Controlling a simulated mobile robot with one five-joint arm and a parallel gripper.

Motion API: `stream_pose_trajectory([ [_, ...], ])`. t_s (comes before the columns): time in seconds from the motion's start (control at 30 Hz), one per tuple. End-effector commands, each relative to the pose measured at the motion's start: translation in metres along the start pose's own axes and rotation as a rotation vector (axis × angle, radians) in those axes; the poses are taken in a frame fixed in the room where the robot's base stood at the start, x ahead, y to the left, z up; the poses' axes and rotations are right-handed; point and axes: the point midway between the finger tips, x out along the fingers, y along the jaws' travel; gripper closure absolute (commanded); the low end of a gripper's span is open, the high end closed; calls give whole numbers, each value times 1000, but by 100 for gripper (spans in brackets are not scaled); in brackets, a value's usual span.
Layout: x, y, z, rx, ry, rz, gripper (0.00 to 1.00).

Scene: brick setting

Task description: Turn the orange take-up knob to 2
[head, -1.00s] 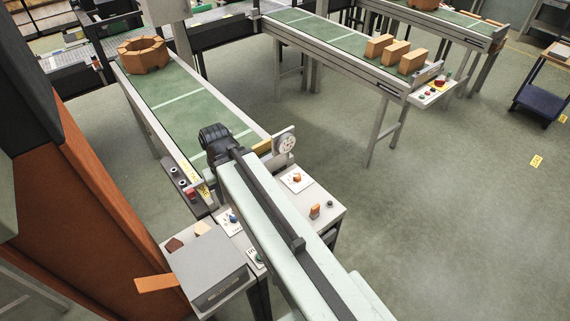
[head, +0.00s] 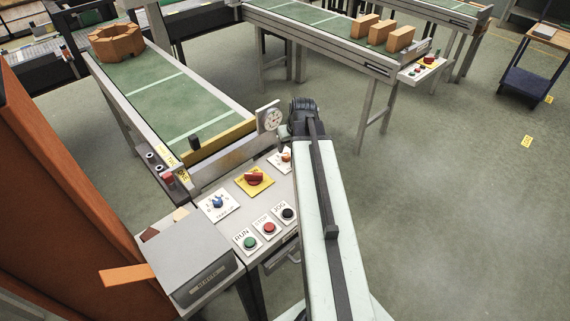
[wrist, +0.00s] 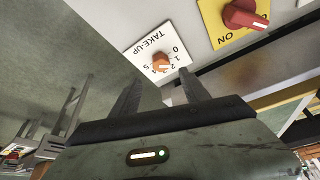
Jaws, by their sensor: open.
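The orange take-up knob (wrist: 161,62) sits on a white plate marked TAKE-UP with a number scale in the wrist view. Which number it points at is too small to tell. In the head view the orange knob (head: 286,157) shows at the panel's far right, partly hidden by my arm. My gripper (wrist: 160,78) is open and empty. Its two dark fingers point toward the knob, which appears between and just beyond their tips, apart from them. The fingers are hidden in the head view.
A red knob (head: 254,178) on a yellow plate, a blue knob (head: 217,202) and push buttons (head: 268,228) share the panel. A round gauge (head: 271,119) stands behind. A grey box (head: 189,262) is at the left, and a conveyor (head: 180,100) runs beyond.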

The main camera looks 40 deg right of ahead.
Motion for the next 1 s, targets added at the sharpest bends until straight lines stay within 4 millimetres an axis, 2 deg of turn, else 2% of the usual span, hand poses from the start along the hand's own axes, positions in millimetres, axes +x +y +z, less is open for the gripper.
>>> stream_pose_trajectory([
  [0.13,1,0,-1,-1,1,0,47],
  [0.23,11,-1,0,-1,1,-1,47],
  [0.6,73,-2,1,-3,0,-1,47],
  [0.7,79,-2,0,-3,0,-2,47],
  [0.93,76,-3,-1,-3,0,-2,47],
  [1.0,76,-3,-1,-3,0,-2,66],
])
